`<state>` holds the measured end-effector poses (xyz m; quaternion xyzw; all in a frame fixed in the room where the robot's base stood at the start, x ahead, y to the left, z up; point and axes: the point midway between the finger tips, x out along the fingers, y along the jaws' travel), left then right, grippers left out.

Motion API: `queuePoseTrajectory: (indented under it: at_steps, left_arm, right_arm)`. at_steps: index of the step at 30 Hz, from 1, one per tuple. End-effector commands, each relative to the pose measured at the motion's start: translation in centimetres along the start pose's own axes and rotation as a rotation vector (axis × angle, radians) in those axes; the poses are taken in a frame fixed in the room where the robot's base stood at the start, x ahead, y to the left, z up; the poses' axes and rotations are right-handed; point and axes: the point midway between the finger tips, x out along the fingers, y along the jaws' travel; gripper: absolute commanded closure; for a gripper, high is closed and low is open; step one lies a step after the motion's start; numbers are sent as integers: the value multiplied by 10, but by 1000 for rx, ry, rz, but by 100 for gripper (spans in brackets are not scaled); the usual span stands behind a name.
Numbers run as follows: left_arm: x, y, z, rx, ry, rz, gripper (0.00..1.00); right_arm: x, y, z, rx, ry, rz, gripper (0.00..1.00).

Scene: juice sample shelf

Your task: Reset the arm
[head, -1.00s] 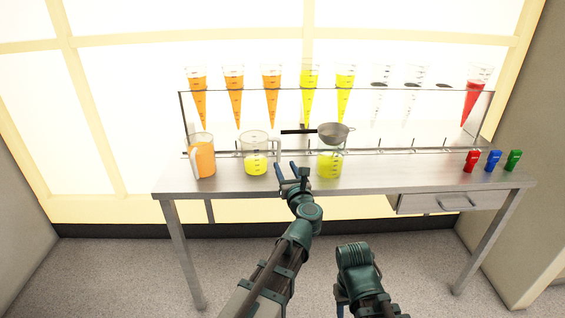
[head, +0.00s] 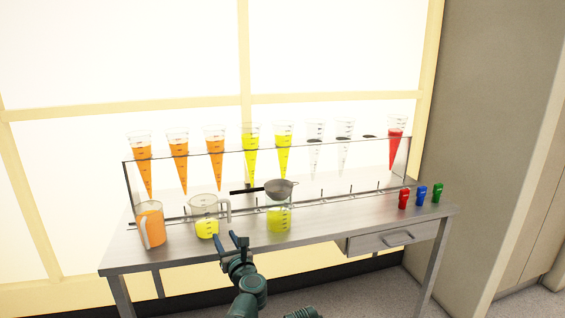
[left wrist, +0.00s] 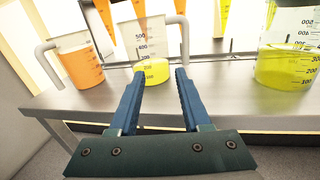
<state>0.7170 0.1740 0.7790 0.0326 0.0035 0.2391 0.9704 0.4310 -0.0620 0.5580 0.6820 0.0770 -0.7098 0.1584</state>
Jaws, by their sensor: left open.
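My left gripper (head: 231,238) is open and empty at the table's front edge, just before the middle jug. In the left wrist view its two blue fingers (left wrist: 160,72) stand apart with nothing between them. Behind them is the middle jug with a little yellow juice (left wrist: 152,72), a gap away. Of my right arm only a small dark green part (head: 303,313) shows at the bottom edge of the head view. Its gripper is out of the picture.
The metal table (head: 330,232) holds an orange juice jug (head: 151,226), the yellow jug (head: 207,228), and a beaker of yellow juice (head: 279,220) under a strainer (head: 279,190). A rack (head: 125,180) of cones stands behind. Red, blue and green objects (head: 421,195) stand at right.

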Motion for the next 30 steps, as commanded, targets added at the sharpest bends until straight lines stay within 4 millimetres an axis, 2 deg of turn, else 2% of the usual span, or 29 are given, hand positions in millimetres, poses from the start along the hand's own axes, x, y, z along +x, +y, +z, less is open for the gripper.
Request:
queuePoseTrajectory:
  at_steps: [11, 17, 20, 23, 25, 28, 30]
  left_arm:
    - [-2, -27, 16, 242, -94, -160, 52]
    - [-12, -53, 20, 492, -184, -310, 52]
    - [-21, -70, 18, 672, -245, -411, 52]
    - [-36, -89, 6, 912, -323, -541, 52]
    - [-52, -101, -11, 1124, -387, -660, 52]
    - [-77, -108, -48, 1444, -477, -849, 52]
    - [-95, -103, -79, 1661, -533, -992, 52]
  right_arm:
    - [0, 0, 0, 0, 0, 0, 50]
    - [0, 0, 0, 0, 0, 0, 50]
    - [0, 0, 0, 0, 0, 0, 50]
    - [0, 0, 0, 0, 0, 0, 50]
    - [0, 0, 0, 0, 0, 0, 50]
    - [0, 0, 0, 0, 0, 0, 50]
    - [0, 0, 0, 0, 0, 0, 50]
